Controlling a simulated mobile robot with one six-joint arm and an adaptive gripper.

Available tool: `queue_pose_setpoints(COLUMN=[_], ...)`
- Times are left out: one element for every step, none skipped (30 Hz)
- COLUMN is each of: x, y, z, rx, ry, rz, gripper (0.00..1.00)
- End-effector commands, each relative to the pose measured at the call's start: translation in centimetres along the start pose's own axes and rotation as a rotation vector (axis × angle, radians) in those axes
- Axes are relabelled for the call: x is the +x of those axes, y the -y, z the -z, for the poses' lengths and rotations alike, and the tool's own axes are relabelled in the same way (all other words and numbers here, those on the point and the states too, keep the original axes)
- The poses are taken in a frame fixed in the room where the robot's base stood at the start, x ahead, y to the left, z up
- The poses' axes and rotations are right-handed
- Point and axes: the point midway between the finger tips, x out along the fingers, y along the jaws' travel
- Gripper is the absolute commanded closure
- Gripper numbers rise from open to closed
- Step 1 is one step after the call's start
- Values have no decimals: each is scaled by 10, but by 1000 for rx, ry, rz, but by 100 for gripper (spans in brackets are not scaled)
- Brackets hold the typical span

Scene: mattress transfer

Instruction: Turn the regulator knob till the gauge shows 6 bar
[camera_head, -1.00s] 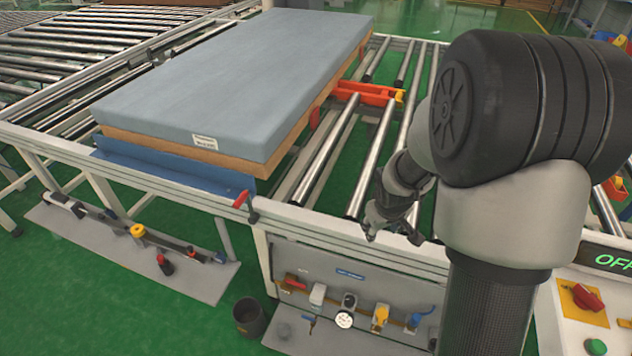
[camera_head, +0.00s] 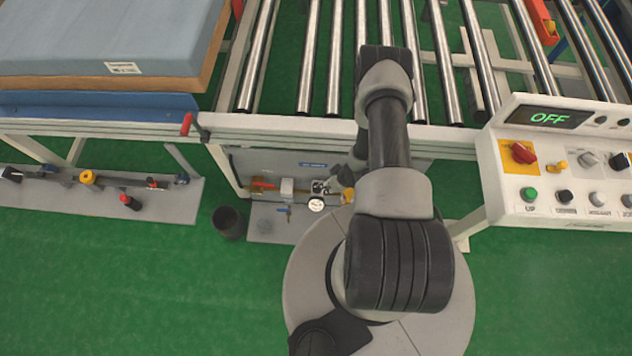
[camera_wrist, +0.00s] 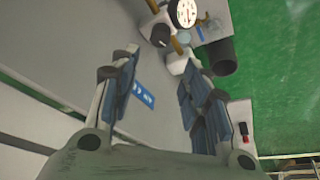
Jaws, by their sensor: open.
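The pressure gauge (camera_head: 316,204) is a small round white dial on the air unit below the conveyor's front edge. It also shows at the top of the wrist view (camera_wrist: 184,13), partly cut off, and its reading is too small to tell. A black regulator knob (camera_wrist: 160,36) sits beside the gauge in the wrist view; in the head view a dark part above the gauge (camera_head: 319,187) appears to be it. My gripper (camera_wrist: 157,66) is open and empty, its fingers spread below the knob in the picture and apart from it. In the head view my arm hides the gripper.
A control panel (camera_head: 497,150) reading OFF stands at right. A grey-blue mattress (camera_head: 110,45) lies at upper left. A dark bin (camera_head: 228,222) stands on the green floor left of the air unit. A blue label (camera_wrist: 143,95) shows between my fingers. Conveyor rollers (camera_head: 333,60) run above the unit.

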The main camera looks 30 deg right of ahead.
Motion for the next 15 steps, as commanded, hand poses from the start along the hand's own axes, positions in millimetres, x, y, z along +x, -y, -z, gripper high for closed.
queue_pose_setpoints(x=[6, 10, 16, 20, 26, 34, 41, 48, 57, 64, 71, 80, 86, 93, 102], y=[1, 1, 1, 2, 2, 2, 1, 2, 2, 2, 2, 1, 2, 2, 2], z=[-2, -2, -1, -2, -2, -2, -2, -3, -2, -2, -3, -2, -2, -3, -2], rx=[-1, -2, -3, -3, -3, -4, -4, -3, -4, -4, -3, -3, -3, -2, -3], ry=[0, -1, -1, -1, 0, 1, 0, 1, 0, 0, 1, 1, 0, 1, 1], rz=[2, 2, 1, 2, 2, 2, 2, 2, 2, 2, 2, 2, 1, 2, 2], gripper=[57, 57, 57, 57, 57, 57, 57, 57, 57, 57, 57, 57, 57, 57, 57])
